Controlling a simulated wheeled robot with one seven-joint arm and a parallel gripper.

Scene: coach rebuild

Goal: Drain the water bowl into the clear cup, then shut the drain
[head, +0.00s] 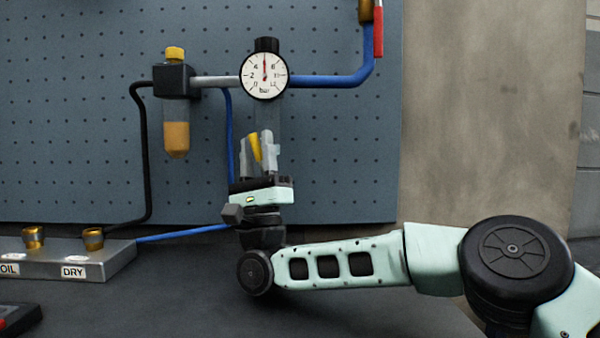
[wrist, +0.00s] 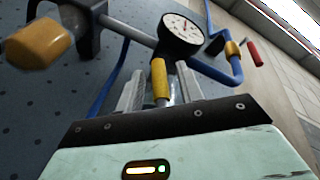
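A clear bowl (head: 268,118) hangs under the pressure gauge (head: 264,75), partly hidden behind my gripper, so its water level cannot be told. A yellow lever (head: 255,147) sits below the gauge, tilted; in the wrist view the yellow lever (wrist: 159,82) stands between my fingers with a grey metal stem at its lower end. My gripper (head: 259,150) points upward with its fingers on either side of the lever. In the wrist view my gripper (wrist: 160,85) has its fingers apart, with narrow gaps beside the lever. No clear cup is visible.
A second bowl with amber liquid (head: 176,138) hangs to the left. Blue pipe (head: 335,81) and a red-handled valve (head: 378,30) are at the right. A grey block (head: 115,263) labelled OIL and DRY lies at the left. The pegboard (head: 60,110) stands close behind.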

